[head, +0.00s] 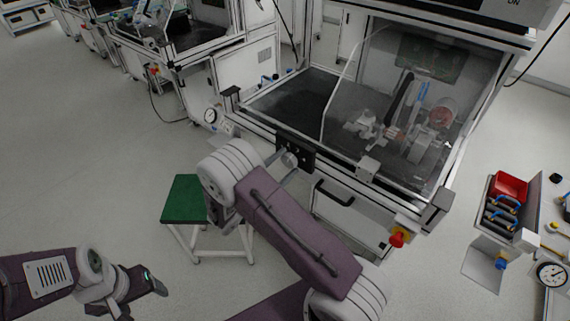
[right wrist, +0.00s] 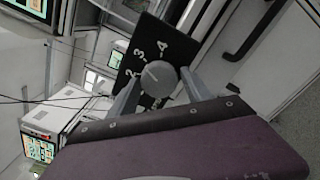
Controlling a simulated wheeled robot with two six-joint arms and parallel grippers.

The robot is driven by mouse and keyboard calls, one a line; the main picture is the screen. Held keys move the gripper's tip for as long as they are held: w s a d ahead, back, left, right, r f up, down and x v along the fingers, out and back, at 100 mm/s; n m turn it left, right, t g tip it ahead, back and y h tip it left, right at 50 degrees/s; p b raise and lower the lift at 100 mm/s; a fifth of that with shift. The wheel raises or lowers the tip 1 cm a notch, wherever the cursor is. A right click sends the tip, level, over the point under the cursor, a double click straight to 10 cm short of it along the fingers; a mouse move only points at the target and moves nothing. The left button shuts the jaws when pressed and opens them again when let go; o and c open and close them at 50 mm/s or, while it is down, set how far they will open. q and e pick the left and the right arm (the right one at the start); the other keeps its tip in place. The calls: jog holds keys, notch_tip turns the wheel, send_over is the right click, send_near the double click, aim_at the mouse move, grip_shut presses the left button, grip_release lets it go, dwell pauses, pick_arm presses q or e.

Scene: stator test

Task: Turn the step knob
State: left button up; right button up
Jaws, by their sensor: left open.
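The step knob (right wrist: 158,78) is a round grey knob with a light pointer line. In the head view the knob (head: 290,159) is on the front of the test bench. My right gripper (right wrist: 160,76) has one finger on each side of the knob, very near its rim. I cannot tell whether the fingers touch it. My left gripper (head: 145,292) is open and empty at the lower left, far from the knob.
A green-topped stool (head: 184,199) stands left of my right arm. The bench has a drawer handle (head: 333,195) and a red stop button (head: 397,239) to the right of the knob. The floor at left is clear.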

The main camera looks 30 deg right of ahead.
jog(key=shift+o, duration=0.5)
jog(key=shift+a, duration=0.1)
jog(key=v, duration=0.9)
